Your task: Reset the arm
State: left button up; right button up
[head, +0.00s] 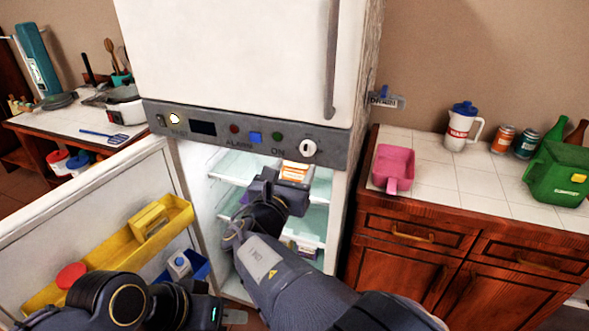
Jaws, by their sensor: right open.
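My right arm reaches from the lower right into the open fridge. Its gripper (290,188) is open, beside a small white and orange box (296,170) on the upper shelf (233,167). I cannot tell whether the fingers touch the box. My left gripper (228,314) is low at the bottom of the head view, in front of the fridge's open door. Its fingers are mostly hidden, so its opening cannot be made out.
The fridge door (85,205) stands open to the left, with a yellow door bin (110,262) and a blue one (196,268). A counter (480,190) at the right holds a pink container (393,166), a white jug (461,128) and a green container (557,178).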

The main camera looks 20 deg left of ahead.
jog(key=s+d+f+m+g+h, duration=0.1)
jog(key=d+f+m+g, duration=0.15)
jog(key=d+m, duration=0.55)
jog(key=s+d+f+m+g+h, duration=0.1)
jog(key=d+f+m+g, duration=0.2)
jog(key=d, duration=1)
jog(key=d+f+m+g+h, duration=0.1)
jog(key=d+m+g, duration=0.45)
jog(key=d, duration=0.45)
jog(key=s+d+f+m+g+y, duration=0.3)
jog(key=s+d+m, duration=0.65)
jog(key=s, duration=0.35)
jog(key=s+a+m+t+y, duration=0.1)
jog(key=s+m+y, duration=0.3)
jog(key=s+m, duration=0.7)
jog(key=shift+s+a+f+m+t, duration=0.35)
jog(key=shift+s+a, duration=0.5)
jog(key=shift+s, duration=0.2)
